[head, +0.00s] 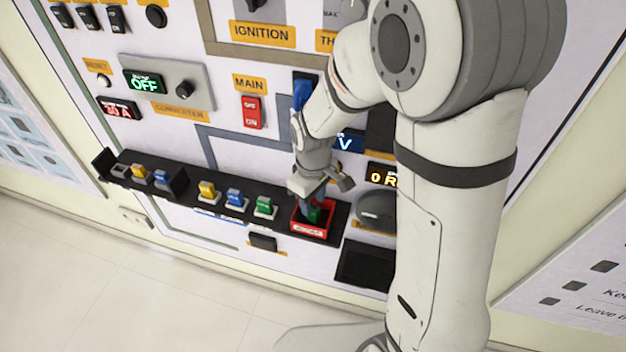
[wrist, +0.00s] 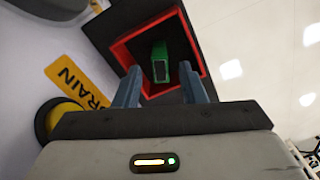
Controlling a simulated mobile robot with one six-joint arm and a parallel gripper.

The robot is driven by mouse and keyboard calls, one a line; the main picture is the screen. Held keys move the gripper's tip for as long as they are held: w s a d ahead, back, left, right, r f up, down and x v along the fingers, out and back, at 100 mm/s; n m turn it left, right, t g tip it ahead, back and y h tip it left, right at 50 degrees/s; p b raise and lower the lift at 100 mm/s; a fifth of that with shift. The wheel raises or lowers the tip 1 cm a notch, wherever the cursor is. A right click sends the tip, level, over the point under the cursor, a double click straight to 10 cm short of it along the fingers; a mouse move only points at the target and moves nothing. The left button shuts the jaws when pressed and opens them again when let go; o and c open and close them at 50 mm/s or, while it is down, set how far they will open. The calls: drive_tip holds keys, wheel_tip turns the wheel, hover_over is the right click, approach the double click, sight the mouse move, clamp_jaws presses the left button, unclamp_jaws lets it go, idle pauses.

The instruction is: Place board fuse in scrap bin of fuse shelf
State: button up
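The scrap bin (head: 309,231) is a red-rimmed box at the right end of the black fuse shelf (head: 280,224). It also shows in the wrist view (wrist: 203,60). A green fuse (wrist: 160,66) is inside the bin's rim in the wrist view, and part of it shows in the head view (head: 315,215). My gripper (wrist: 160,72) points into the bin. Its two fingers are apart, with a gap on both sides of the green fuse. The fuse's contact with the bin floor is hidden.
Along the shelf stand a green fuse (head: 264,206), a blue fuse (head: 235,198) and a yellow fuse (head: 207,190). Another yellow (head: 140,171) and blue fuse (head: 161,177) sit further left. A dark knob (head: 376,208) is right of the bin.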

sight(313, 207)
wheel_tip(313, 207, up, 10)
drive_tip(key=s+d+r+m+t, duration=0.1)
drive_tip(key=s+d+r+m, duration=0.1)
drive_tip(key=s+d+m, duration=0.2)
drive_tip(key=s+d+r+m+t, duration=0.2)
drive_tip(key=s+d+m, duration=0.3)
drive_tip(key=s+d, duration=0.3)
drive_tip(key=shift+s+d+r+m, duration=0.2)
drive_tip(key=shift+s+r+m, duration=0.1)
drive_tip(key=shift+r, duration=0.55)
drive_tip(key=shift+s, duration=0.1)
